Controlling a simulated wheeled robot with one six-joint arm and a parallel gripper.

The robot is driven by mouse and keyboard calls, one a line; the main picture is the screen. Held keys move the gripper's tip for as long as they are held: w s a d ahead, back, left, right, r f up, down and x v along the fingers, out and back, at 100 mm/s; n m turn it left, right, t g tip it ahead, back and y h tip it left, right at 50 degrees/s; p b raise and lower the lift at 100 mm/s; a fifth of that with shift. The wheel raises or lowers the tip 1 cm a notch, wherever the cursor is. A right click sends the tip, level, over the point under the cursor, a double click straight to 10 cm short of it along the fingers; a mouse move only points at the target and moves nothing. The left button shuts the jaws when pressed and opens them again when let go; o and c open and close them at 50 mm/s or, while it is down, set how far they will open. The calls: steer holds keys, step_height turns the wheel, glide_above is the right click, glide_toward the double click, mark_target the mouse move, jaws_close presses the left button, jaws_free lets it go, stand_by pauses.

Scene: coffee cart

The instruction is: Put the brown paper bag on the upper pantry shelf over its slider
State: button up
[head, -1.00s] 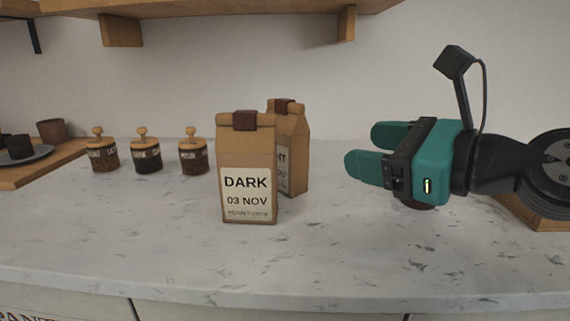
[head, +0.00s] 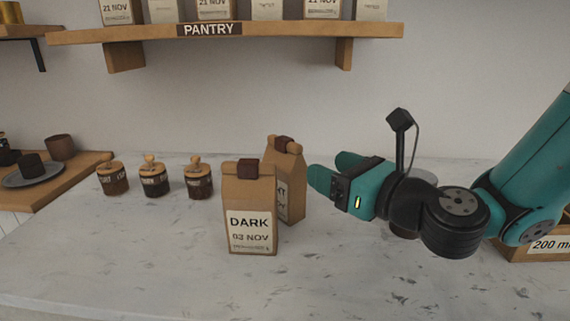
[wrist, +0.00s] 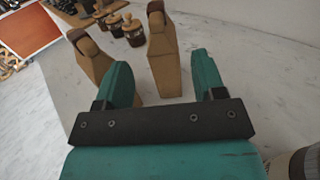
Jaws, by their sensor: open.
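Two brown paper bags stand upright on the counter. The front bag (head: 250,208) is labelled DARK, 03 NOV; it is at the left in the wrist view (wrist: 90,62). The rear bag (head: 288,180) is partly hidden behind it, and its label is mostly covered. My gripper (head: 330,168) is open and empty, just right of the rear bag. In the wrist view the rear bag (wrist: 163,58) shows ahead between the open fingers. A wooden shelf (head: 385,31) with a PANTRY sign (head: 209,30) runs above and carries several pale bags. No slider shows.
Three corked jars (head: 154,180) stand left of the bags. A wooden board (head: 75,183) with a grey plate and dark cups is at far left. A wooden box (head: 535,250) labelled 200 ml is at right. The counter's front is clear.

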mark_target(288, 149)
steer(key=p+x, duration=0.3)
steer(key=x, duration=0.2)
steer(key=shift+w+a, duration=0.1)
steer(key=p+x, duration=0.2)
steer(key=x, duration=0.1)
steer(key=p+x, duration=0.2)
steer(key=shift+a+r, duration=0.1)
steer(key=shift+r, duration=0.2)
steer(key=shift+a+f, duration=0.15)
jaws_close()
